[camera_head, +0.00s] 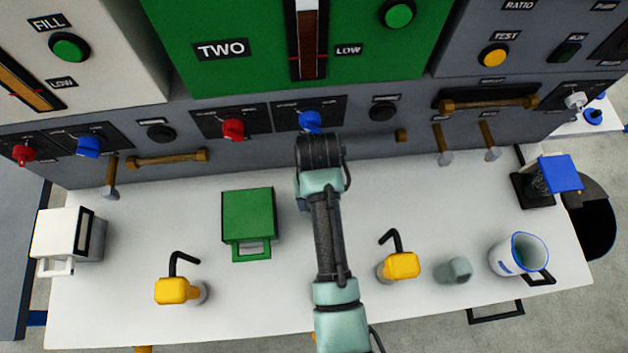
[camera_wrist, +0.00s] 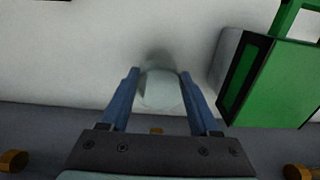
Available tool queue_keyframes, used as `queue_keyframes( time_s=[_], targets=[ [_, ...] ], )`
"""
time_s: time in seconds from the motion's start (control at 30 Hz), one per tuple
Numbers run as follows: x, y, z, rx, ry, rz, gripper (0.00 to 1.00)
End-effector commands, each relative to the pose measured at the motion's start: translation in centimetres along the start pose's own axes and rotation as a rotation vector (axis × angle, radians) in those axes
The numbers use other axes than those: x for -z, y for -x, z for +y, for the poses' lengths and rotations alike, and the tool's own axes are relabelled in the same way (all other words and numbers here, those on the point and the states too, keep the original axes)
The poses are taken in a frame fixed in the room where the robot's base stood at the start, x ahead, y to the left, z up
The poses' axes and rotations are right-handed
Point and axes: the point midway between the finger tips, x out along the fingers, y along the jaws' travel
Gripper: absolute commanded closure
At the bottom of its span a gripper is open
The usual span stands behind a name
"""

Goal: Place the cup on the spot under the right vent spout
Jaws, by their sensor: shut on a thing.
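My gripper (camera_wrist: 159,76) shows in the wrist view with its two blue fingers on either side of a pale grey-green cup (camera_wrist: 161,92). It is shut on the cup, over the white counter close to the panel face. I cannot tell whether the cup's base touches the counter. In the head view my arm hides the held cup and most of the gripper. I cannot tell for sure which fitting is the right vent spout, and no marked spot is clear.
A green box (camera_head: 248,215) stands left of my arm and shows at right in the wrist view (camera_wrist: 278,80). Two yellow-topped items (camera_head: 172,290) (camera_head: 402,265), a grey cup (camera_head: 453,270), a blue-rimmed jug (camera_head: 506,257) and a white box (camera_head: 62,232) occupy the counter.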

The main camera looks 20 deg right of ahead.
Motion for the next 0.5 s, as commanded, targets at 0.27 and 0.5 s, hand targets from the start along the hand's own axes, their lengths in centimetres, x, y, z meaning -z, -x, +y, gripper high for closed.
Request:
queue_keyframes(
  time_s=[0.27, 0.5],
  targets=[
    [2.2, 0.1, 0.0, -0.002, 0.001, 0.002, 1.00],
    [4.9, -0.2, 0.0, -0.001, 0.001, -0.003, 1.00]
  ],
)
